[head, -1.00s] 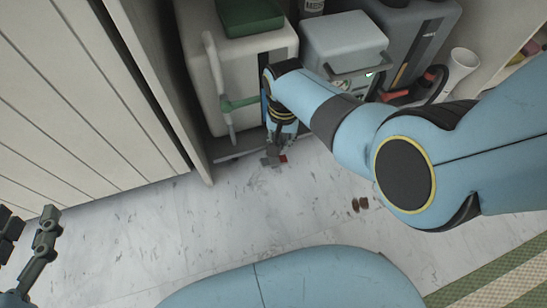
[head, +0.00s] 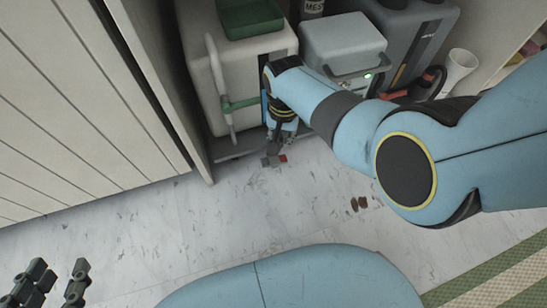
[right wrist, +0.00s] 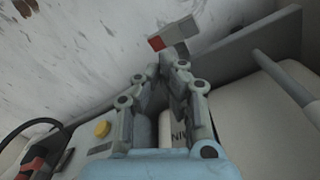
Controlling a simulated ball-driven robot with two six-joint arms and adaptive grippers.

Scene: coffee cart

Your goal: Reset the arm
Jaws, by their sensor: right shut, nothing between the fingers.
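My right arm reaches in from the right in the head view. Its gripper (head: 274,148) is low in front of the white machine (head: 232,75), partly hidden by the wrist. In the right wrist view this gripper (right wrist: 173,62) has its fingertips together, with nothing held. A small grey and red piece (right wrist: 175,35) lies just beyond the fingertips; I cannot tell whether they touch. My left gripper (head: 58,268) is at the lower left of the head view, its two fingers apart and nothing between them.
A green tray (head: 250,18) sits on the white machine. A grey box with a handle (head: 342,38) and a white cup (head: 457,72) stand right of it. Brown bits (head: 358,204) lie on the pale marbled surface (head: 190,225). A panelled wall (head: 75,100) borders the left.

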